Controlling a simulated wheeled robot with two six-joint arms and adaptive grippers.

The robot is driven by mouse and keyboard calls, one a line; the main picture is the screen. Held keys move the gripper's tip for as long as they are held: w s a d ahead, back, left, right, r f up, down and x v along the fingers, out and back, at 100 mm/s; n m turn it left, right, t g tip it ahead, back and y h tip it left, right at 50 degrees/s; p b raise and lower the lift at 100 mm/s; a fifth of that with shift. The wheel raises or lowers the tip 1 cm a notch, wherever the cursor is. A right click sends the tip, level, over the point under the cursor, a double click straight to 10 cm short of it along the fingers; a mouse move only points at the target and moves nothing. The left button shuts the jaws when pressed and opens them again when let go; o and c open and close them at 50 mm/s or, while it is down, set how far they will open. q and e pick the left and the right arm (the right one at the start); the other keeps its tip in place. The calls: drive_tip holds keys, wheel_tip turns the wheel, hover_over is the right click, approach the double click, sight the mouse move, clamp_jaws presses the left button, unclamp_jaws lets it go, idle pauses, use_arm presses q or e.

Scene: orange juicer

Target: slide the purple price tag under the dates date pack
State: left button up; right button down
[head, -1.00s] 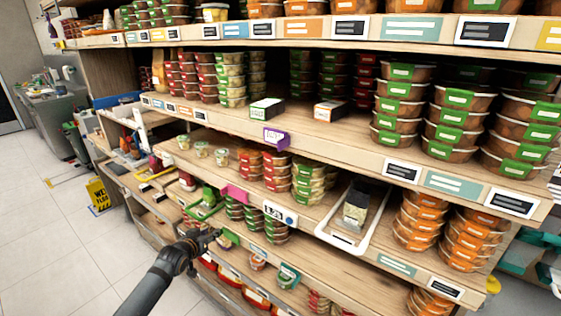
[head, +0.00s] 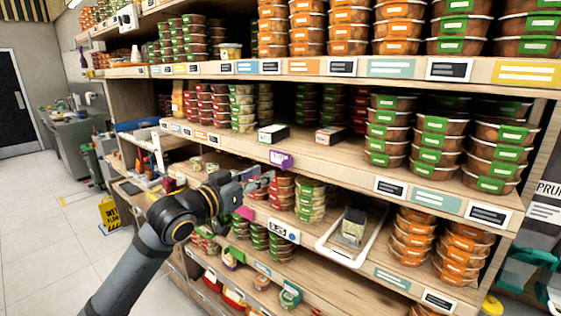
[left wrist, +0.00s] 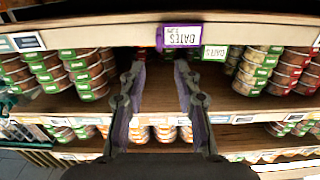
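The purple price tag (head: 281,159) sits on the front edge of the middle shelf. In the left wrist view the purple tag (left wrist: 181,36) shows upside-down lettering that reads DATES. A small box with green and white sides (head: 272,133) stands on that shelf just behind the tag. In the left wrist view a green and white pack (left wrist: 214,52), also lettered DATES, shows beside the tag. My left gripper (head: 263,180) is just below and left of the tag, apart from it. Its fingers (left wrist: 160,68) are spread with nothing between them. My right gripper is out of view.
Another small box (head: 331,135) stands right of the green one. Stacked tubs (head: 390,130) fill the shelf to the right. A white tray (head: 343,236) with a pack is on the shelf below. Open floor (head: 60,240) lies at left.

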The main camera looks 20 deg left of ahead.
sight(282, 164)
use_arm(q)
drive_tip(key=p+x, duration=0.3)
drive_tip(key=x, duration=0.4)
drive_tip(key=shift+w+d, duration=0.15)
drive_tip(key=shift+w, duration=0.1)
drive_tip(key=shift+w+d+f, duration=0.1)
drive_tip(key=shift+w+d, duration=0.1)
drive_tip(key=shift+w, duration=0.3)
clamp_jaws()
drive_tip(key=shift+a, duration=0.1)
